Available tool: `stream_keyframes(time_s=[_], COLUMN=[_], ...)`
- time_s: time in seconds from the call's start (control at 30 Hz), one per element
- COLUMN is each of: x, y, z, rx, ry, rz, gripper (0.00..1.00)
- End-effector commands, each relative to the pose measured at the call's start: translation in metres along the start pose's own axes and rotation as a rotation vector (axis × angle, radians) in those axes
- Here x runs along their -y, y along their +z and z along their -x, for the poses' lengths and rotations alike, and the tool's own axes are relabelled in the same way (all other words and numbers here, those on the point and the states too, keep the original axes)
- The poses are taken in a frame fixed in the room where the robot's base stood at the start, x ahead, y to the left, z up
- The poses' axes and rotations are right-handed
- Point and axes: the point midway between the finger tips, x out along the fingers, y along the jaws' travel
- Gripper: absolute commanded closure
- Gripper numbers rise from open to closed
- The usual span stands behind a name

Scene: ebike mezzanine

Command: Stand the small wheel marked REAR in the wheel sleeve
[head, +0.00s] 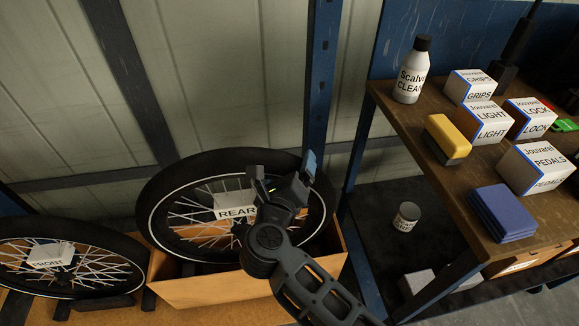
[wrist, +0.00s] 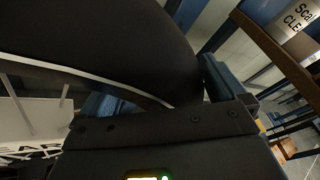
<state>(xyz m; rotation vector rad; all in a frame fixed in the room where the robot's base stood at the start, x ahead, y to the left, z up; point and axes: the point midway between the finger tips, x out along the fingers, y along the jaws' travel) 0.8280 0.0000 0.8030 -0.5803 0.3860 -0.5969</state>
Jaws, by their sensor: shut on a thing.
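The small wheel marked REAR (head: 235,207), with a black tyre and pale rim, is at the centre-left of the head view. Its lower edge is hidden behind the front wall of an orange, open-topped box (head: 225,290), which looks like the wheel sleeve. I cannot tell whether the wheel rests on the bottom. My gripper (head: 283,167) is at the wheel's upper right side, shut on it. My forearm hides part of the wheel and box. In the wrist view the dark tyre (wrist: 120,40) passes close in front of my gripper (wrist: 160,98).
A wheel marked FRONT (head: 50,256) leans at the left. A wooden shelf (head: 425,135) at the right carries a Scalvo bottle (head: 411,70), a yellow-and-black block (head: 447,139), several boxes and blue pads (head: 501,213). A blue post (head: 321,80) stands just behind the wheel. A small jar (head: 406,217) sits lower down.

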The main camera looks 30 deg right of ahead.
Motion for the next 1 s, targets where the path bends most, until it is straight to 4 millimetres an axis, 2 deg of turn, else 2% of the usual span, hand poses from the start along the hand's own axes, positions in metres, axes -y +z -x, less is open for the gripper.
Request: stream_keyframes(time_s=[1.0], x=[-0.051], y=[-0.061], z=[-0.015], rx=[0.006], ry=[-0.002], rz=[-0.012], gripper=[0.85])
